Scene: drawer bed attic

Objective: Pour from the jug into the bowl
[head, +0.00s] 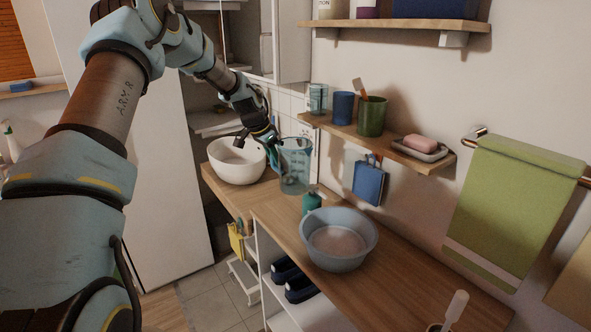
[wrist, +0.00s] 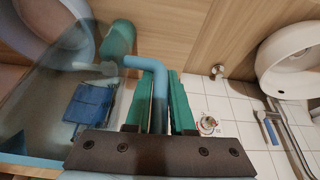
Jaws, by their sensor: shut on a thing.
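The jug (head: 295,168) is clear blue with dark markings and looks upright at the back of the counter, right of the white basin. I cannot tell whether its base touches the counter. My gripper (head: 270,138) is at the jug's upper left side. In the wrist view, my gripper (wrist: 160,108) has its teal fingers shut on the jug's blue handle (wrist: 148,63), and the clear jug wall fills the left side. The grey-blue bowl (head: 338,254) sits on the counter, nearer than the jug; its inside looks pale and brownish.
A small teal bottle (head: 312,204) stands between jug and bowl. A white round basin (head: 237,172) is left of the jug. A wall shelf (head: 375,136) with cups and a soap dish is above, with a blue item (head: 369,183) hanging below. The counter right of the bowl is mostly clear.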

